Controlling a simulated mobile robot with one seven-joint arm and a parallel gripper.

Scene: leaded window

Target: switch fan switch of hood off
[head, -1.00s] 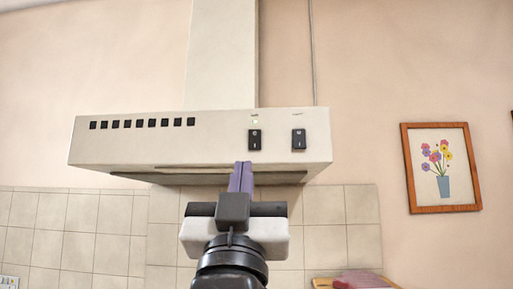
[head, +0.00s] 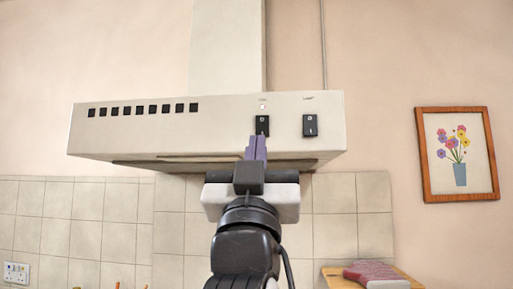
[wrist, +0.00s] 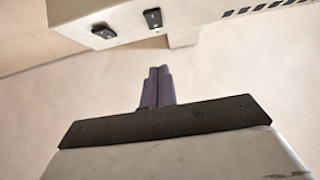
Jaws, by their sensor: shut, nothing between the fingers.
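The pale hood (head: 225,130) has two black rocker switches on its front panel. The left one is the fan switch (head: 262,125), under a small label and a small pale indicator; the right one is under a lamp label. In the wrist view, the fan switch (wrist: 153,18) is the one nearer the vent slots. My gripper (head: 257,142) has its purple fingers shut and empty. In the head view, the fingertips overlap the area just below the fan switch. In the wrist view, the fingertips (wrist: 158,70) appear apart from the switch. Contact is not visible.
The lamp switch (head: 310,125) is close to the right of the fan switch. Black vent slots (head: 143,110) line the panel's left. A framed flower picture (head: 458,155) hangs at right. A board (head: 340,277) with a pinkish item (head: 375,272) is at lower right.

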